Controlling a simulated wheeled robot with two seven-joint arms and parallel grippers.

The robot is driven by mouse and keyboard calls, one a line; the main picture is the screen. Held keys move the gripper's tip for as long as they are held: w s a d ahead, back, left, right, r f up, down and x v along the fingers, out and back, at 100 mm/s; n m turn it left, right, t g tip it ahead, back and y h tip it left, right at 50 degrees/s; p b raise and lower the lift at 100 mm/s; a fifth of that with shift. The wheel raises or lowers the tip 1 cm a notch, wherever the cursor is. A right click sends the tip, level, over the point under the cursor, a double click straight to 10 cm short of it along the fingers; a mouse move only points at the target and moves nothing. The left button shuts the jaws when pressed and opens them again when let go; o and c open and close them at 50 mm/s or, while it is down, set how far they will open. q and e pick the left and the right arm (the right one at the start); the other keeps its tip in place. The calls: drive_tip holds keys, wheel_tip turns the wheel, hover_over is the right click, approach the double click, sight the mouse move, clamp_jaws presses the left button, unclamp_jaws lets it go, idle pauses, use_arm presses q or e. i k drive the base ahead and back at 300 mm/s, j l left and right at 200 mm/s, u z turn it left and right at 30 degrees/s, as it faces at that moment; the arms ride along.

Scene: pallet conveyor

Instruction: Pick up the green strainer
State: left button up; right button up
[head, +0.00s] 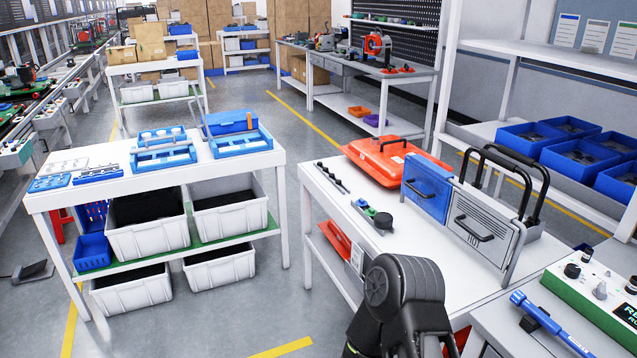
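I cannot make out a clear green strainer in the head view. A small gadget with green and black parts (375,214) lies on the white table (328,208) in the middle right, but I cannot tell what it is. A green-fronted instrument box (588,304) with knobs stands at the lower right. One of my black arm links rises at the bottom centre, in front of the white table. No gripper fingers show, so neither gripper's state can be seen.
The white table also holds an orange case (392,160), a blue panel (427,187) and a grey case (484,226). A blue tool (548,325) lies at the lower right. A left workbench (235,168) carries blue trays. Grey floor (262,318) is clear between the tables.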

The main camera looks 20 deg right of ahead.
sight(372, 212)
drive_tip(key=i, duration=1.1)
drive_tip(key=i+u, duration=0.1)
drive_tip(key=i, duration=1.05)
drive_tip(key=i+l, duration=0.1)
drive_tip(key=i, duration=1)
drive_tip(key=z, duration=4.1)
